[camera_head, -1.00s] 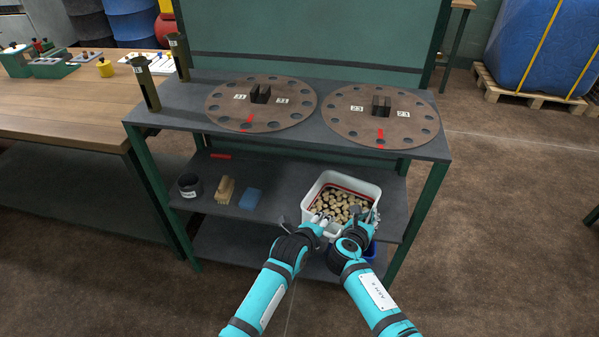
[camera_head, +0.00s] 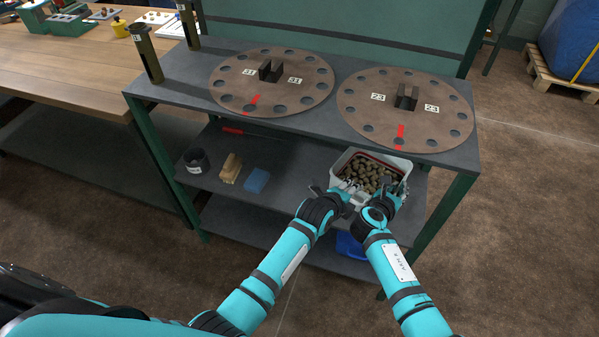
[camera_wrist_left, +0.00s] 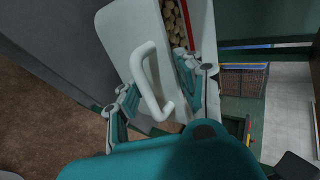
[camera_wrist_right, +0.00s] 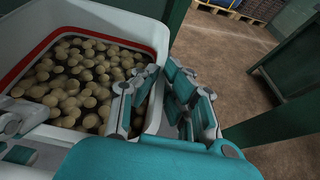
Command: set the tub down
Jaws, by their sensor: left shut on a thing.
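The tub (camera_head: 338,166) is white with a red line inside and holds many brown, cork-like pieces. It is at the right end of the middle shelf in the head view; whether its base touches the shelf is hidden. My left gripper (camera_head: 340,197) is shut on the tub's near left side. In the left wrist view its fingers (camera_wrist_left: 155,98) are either side of the white handle (camera_wrist_left: 143,62). My right gripper (camera_head: 385,200) is at the near right side. In the right wrist view its fingers (camera_wrist_right: 160,105) straddle the rim, one inside, one outside; how tightly is unclear.
The middle shelf (camera_head: 295,185) also carries a dark cup (camera_head: 196,160), a brush (camera_head: 231,168) and a blue block (camera_head: 257,181). Above is a top shelf with two round plates (camera_head: 271,80) (camera_head: 405,109). A blue object (camera_head: 351,245) lies on the shelf below. A green post (camera_head: 442,215) stands right of the tub.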

